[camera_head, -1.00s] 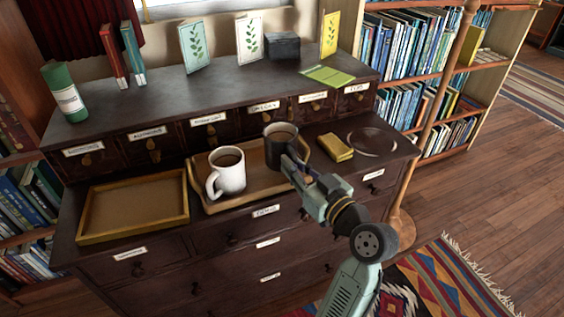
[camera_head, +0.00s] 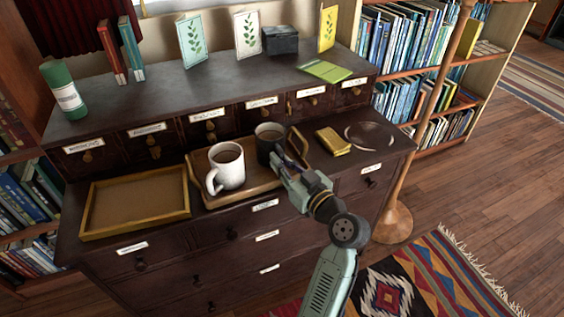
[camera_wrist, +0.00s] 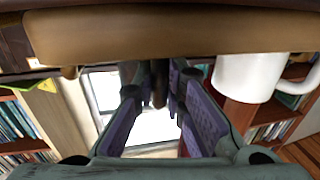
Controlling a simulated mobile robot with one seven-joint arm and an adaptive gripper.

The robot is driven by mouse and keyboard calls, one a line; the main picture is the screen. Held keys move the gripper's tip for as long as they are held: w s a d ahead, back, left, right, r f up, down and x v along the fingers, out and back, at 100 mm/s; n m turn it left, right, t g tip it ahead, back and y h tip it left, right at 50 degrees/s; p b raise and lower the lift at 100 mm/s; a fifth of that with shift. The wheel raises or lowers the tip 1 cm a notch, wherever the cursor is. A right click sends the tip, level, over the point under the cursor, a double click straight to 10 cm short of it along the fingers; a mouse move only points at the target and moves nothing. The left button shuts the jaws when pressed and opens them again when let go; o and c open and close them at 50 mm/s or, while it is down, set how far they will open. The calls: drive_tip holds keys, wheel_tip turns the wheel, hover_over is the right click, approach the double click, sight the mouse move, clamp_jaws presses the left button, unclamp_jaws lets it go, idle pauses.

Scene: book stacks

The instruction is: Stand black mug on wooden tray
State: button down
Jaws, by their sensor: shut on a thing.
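The black mug (camera_head: 267,146) is upright at the right part of the wooden tray (camera_head: 237,194), beside the white mug (camera_head: 226,167) that stands there. Whether the black mug's base touches the tray is hidden. My gripper (camera_head: 281,170) reaches in from the front right and is shut on the black mug's near side, apparently at its handle. In the wrist view, which looks upside down, a narrow dark part (camera_wrist: 158,84) shows between the fingers. The tray's front edge (camera_wrist: 160,34) and the white mug (camera_wrist: 250,78) also show there.
An empty shallow tray (camera_head: 89,212) lies left of the wooden tray. A yellow block (camera_head: 333,141) and a round clear dish (camera_head: 370,136) are to the right. The raised shelf behind carries books, cards, a dark box (camera_head: 280,41) and a green cylinder (camera_head: 64,91).

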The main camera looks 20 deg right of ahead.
drive_tip(key=c, duration=1.7)
unclamp_jaws()
drive_tip(key=shift+f, duration=0.1)
drive_tip(key=shift+o, duration=0.2)
drive_tip(key=shift+r, duration=0.2)
drive_tip(key=shift+s+d+f, duration=0.1)
drive_tip(key=shift+s+f, duration=0.05)
drive_tip(key=shift+s, duration=0.1)
drive_tip(key=b+v, duration=0.3)
drive_tip(key=v, duration=0.8)
drive_tip(key=shift+s, duration=0.25)
